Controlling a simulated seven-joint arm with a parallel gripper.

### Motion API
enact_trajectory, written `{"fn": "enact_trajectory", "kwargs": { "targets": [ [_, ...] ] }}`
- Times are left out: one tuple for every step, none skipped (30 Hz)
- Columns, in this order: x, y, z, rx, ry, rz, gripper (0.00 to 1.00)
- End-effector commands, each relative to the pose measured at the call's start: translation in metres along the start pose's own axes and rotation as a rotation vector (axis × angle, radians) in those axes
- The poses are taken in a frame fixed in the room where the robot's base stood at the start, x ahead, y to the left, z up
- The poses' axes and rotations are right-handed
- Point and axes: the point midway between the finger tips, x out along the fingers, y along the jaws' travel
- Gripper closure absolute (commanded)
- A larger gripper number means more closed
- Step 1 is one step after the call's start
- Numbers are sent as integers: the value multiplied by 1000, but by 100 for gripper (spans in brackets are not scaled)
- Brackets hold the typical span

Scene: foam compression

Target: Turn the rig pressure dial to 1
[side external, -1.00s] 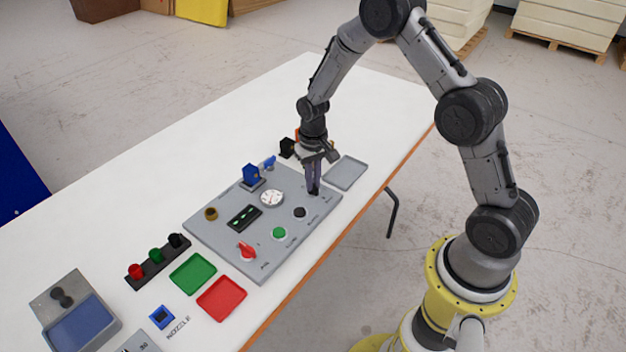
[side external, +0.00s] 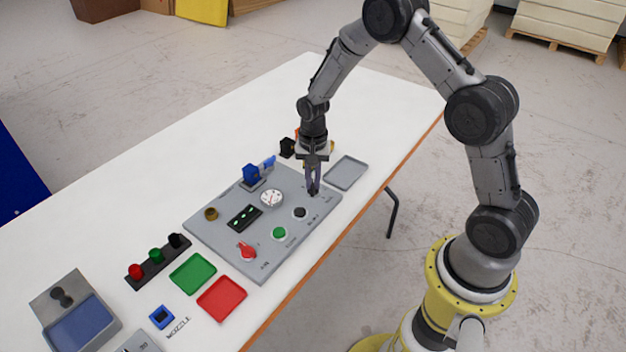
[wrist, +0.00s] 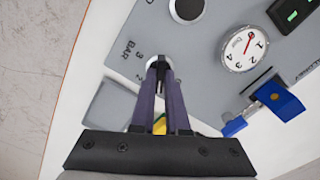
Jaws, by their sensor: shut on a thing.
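The pressure dial (wrist: 163,62) is a small dark knob on the grey rig panel (wrist: 205,50). In the wrist view it sits between my fingertips, which hide most of it. The printed BAR and the numbers 2 and 3 show beside it; its pointer setting cannot be read. My gripper (side external: 313,188) points down at the panel's far right corner and is shut on the dial; its fingertips also show in the wrist view (wrist: 163,70). A round white gauge (wrist: 245,48) with a red needle is on the panel, also in the side view (side external: 271,198).
The panel also carries a black button (side external: 299,212), a green button (side external: 279,233), a red knob (side external: 247,251) and a blue valve-like part (side external: 251,174) near my gripper. A grey tray (side external: 346,173) lies right of the panel. The table's far left is clear.

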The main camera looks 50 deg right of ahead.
Motion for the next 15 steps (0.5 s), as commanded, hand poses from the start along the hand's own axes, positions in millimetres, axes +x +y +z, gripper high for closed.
{"fn": "enact_trajectory", "kwargs": {
  "targets": [
    [-2,0,-1,4,2,-2,100],
    [-2,0,-1,6,2,-2,100],
    [-2,0,-1,7,2,-2,100],
    [-2,0,-1,7,2,-2,100],
    [-2,0,-1,8,2,-2,100],
    [-2,0,-1,8,2,-2,100],
    [-2,0,-1,7,2,-2,100],
    [-2,0,-1,7,3,-2,100],
    [-2,0,-1,7,3,-2,100],
    [-2,0,-1,7,3,-2,100],
    [-2,0,-1,7,3,-2,100],
    [-2,0,-1,6,3,-2,100],
    [-2,0,-1,6,3,-2,84],
    [-2,0,-1,6,3,-2,79],
    [-2,0,-1,6,3,-2,71]
  ]
}}
